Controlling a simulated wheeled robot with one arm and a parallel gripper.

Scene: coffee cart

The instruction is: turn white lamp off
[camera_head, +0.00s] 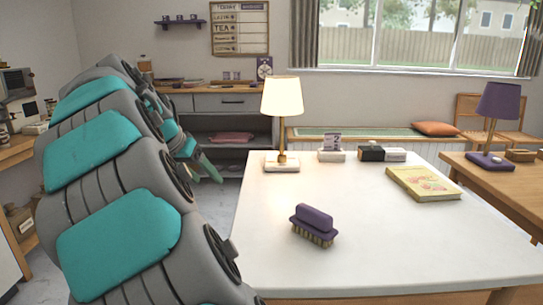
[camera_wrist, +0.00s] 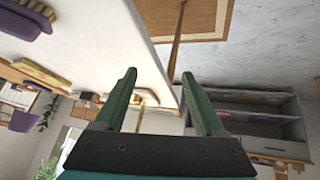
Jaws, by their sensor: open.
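The white lamp (camera_head: 282,98) stands upright at the back left corner of the white table (camera_head: 360,235). Its shade glows warm, so it is lit. It has a brass stem and a pale square base (camera_head: 282,162). Any switch on it is too small to make out. My gripper (camera_head: 208,172) is left of the lamp, off the table's left edge and apart from the lamp. In the wrist view my gripper (camera_wrist: 165,88) has its two green fingers spread, with nothing held between them. I cannot clearly identify the lamp in the wrist view.
A purple brush (camera_head: 314,225) lies toward the table's front. A small card holder (camera_head: 332,152), a black-and-white box (camera_head: 382,153) and a book (camera_head: 422,183) lie right of the lamp. An unlit purple lamp (camera_head: 497,102) stands on the right table. Grey shelves (camera_head: 232,128) stand behind.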

